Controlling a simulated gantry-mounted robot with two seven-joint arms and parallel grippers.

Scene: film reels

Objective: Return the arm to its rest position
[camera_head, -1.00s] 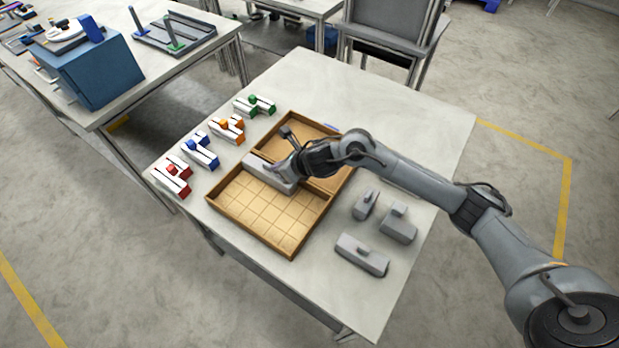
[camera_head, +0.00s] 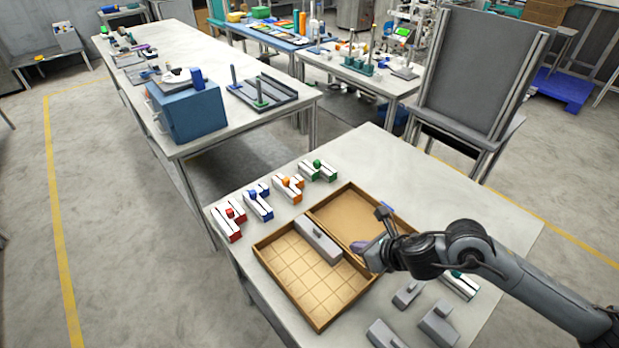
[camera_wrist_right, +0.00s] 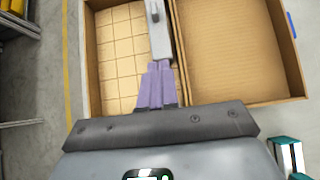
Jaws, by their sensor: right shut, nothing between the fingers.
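My right gripper (camera_head: 360,250) hangs over the wooden tray (camera_head: 290,306), with its purple fingers closed together and empty. The fingers also show shut in the right wrist view (camera_wrist_right: 155,85). My right arm reaches in from the lower right. My left gripper is not in view.
Red (camera_head: 229,224), blue (camera_head: 258,202), orange (camera_head: 288,188) and green (camera_head: 318,170) marked white pieces stand along the table's left. Grey knobbed blocks (camera_head: 438,325) lie at the front right. A teal-and-white piece (camera_head: 462,284) is partly behind my arm.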

